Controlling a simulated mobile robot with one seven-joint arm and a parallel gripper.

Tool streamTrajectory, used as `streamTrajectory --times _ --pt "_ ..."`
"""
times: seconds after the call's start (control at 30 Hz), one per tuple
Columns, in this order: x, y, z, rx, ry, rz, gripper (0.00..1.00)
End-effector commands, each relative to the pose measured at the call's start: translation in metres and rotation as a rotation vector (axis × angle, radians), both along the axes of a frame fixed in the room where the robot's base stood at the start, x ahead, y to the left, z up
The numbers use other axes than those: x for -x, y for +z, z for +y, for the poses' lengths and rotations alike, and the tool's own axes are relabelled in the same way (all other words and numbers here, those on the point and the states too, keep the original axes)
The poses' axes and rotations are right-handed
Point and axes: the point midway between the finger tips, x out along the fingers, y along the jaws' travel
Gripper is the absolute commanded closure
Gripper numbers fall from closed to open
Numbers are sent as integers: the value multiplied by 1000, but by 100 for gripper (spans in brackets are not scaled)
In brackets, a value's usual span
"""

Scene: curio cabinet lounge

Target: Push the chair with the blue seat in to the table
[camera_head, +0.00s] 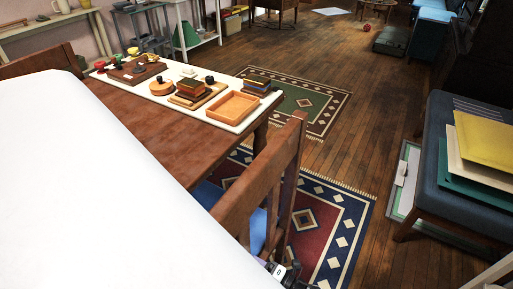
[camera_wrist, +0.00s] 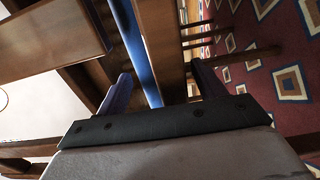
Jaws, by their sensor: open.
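The chair with the blue seat stands at the near right side of the wooden table (camera_head: 150,130), its wooden back (camera_head: 262,180) toward me. Its blue seat (camera_head: 257,232) shows through the gap in the back and partly under the table edge. A dark bit of my gripper (camera_head: 284,274) shows low beside the chair back; a large white part of my body hides the rest. In the wrist view my gripper (camera_wrist: 160,84) is open, with the blue seat (camera_wrist: 136,50) and a brown wooden chair part beyond and between its fingers. I cannot tell whether they touch.
A white runner with an orange tray (camera_head: 232,107) and small items covers the table. Another wooden chair (camera_head: 40,64) stands at the left. A patterned rug (camera_head: 335,225) lies under the chair.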

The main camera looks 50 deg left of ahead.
Motion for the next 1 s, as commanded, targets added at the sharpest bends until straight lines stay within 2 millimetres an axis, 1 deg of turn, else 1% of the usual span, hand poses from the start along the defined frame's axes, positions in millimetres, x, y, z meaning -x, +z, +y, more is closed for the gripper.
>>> streamTrajectory --times 0.17,0.2,0.7,1.0 --pt "0 0 0 0 0 0 31" --pt "0 0 0 0 0 0 34" --pt "0 1 0 -1 0 -1 99" --pt "-1 0 0 -2 0 0 100"
